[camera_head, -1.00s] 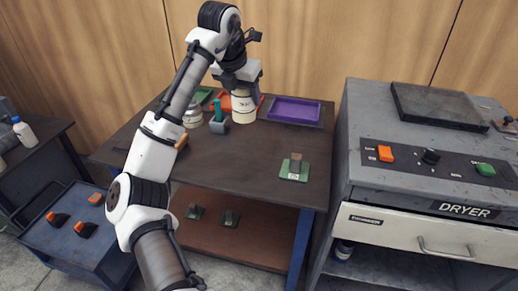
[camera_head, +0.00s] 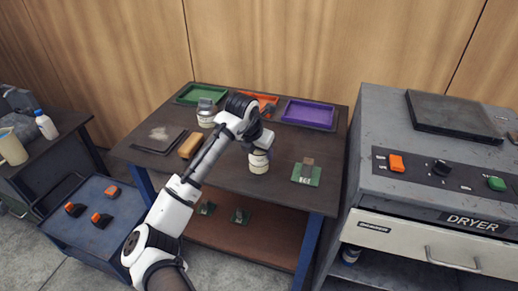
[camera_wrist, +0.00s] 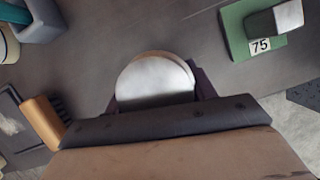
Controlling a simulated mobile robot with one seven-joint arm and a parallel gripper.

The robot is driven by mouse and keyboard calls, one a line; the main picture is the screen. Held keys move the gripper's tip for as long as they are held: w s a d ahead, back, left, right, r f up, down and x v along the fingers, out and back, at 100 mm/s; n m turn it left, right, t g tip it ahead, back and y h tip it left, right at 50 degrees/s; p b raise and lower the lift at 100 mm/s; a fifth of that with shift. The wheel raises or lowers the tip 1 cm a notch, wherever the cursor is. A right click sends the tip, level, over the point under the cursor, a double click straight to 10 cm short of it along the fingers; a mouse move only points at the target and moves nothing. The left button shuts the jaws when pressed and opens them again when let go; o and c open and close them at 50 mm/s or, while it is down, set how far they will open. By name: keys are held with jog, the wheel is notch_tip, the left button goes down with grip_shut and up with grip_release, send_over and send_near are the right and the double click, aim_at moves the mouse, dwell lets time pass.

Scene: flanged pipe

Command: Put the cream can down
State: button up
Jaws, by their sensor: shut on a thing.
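The cream can (camera_head: 258,163) is upright in my gripper (camera_head: 262,148), over the middle of the dark table near its front part. In the wrist view its pale round lid (camera_wrist: 155,80) shows between the jaws, with the gripper body hiding its near side. My gripper is shut on the can. The can's base appears at or very near the tabletop; I cannot tell if it touches.
A brush (camera_head: 190,145) and another can (camera_head: 206,115) are left. The dryer (camera_head: 440,170) stands right.

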jog(key=shift+f, duration=0.25)
jog(key=o, duration=1.2)
jog(key=shift+r, duration=0.15)
